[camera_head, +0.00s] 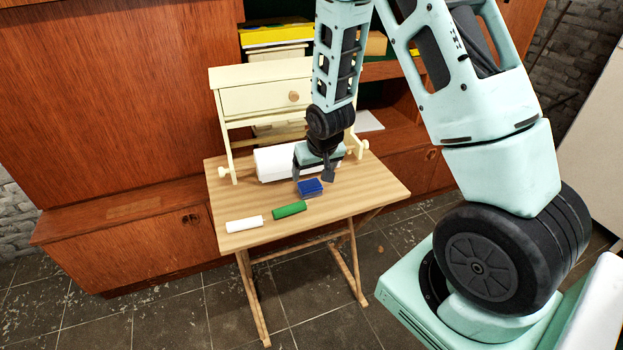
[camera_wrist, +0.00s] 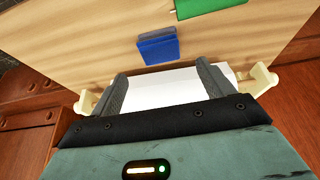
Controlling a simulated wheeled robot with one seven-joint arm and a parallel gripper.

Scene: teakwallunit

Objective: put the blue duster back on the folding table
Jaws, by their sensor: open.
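The blue duster (camera_head: 310,187) lies on the wooden top of the folding table (camera_head: 368,190), near its middle. It also shows in the wrist view (camera_wrist: 158,47), just beyond my fingertips and not between them. My gripper (camera_head: 313,174) is open and empty, pointing down close behind the duster. In the wrist view its two fingers (camera_wrist: 161,70) are spread apart with a gap to the duster. Whether a fingertip touches the table I cannot tell.
A green block (camera_head: 289,210) and a white roll (camera_head: 245,223) lie left of the duster. A long white object (camera_head: 272,163) lies behind my gripper, under a cream stand with a drawer (camera_head: 262,98). The table's front right is clear. A wooden wall unit (camera_head: 110,90) stands behind.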

